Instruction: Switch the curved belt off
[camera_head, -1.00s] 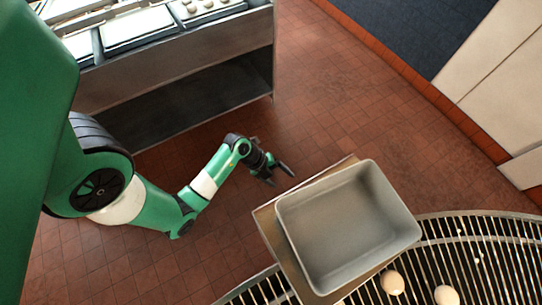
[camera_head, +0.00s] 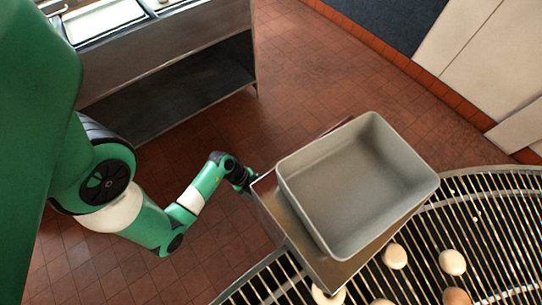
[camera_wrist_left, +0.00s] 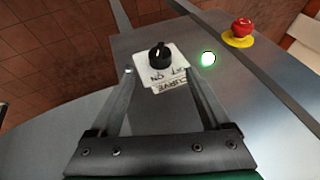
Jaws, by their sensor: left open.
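A black rotary knob (camera_wrist_left: 160,56) sits on a white plate (camera_wrist_left: 174,69) marked ON and, partly legible, OFF, with a CURVE label beside it, in the left wrist view. A lit green lamp (camera_wrist_left: 208,58) is next to the plate. My left gripper (camera_wrist_left: 159,66) is open, its two fingers spread either side of the knob's plate; contact cannot be told. In the head view my left gripper (camera_head: 246,180) is at the side of a steel box (camera_head: 283,217), its fingertips hidden. The curved belt (camera_head: 490,210) of metal bars carries several round buns.
A red emergency button (camera_wrist_left: 241,27) on a yellow base is beyond the lamp. An empty grey bin (camera_head: 350,185) stands on the steel box. A steel table (camera_head: 170,85) with trays is at the upper left. Open tiled floor (camera_head: 300,75) lies between.

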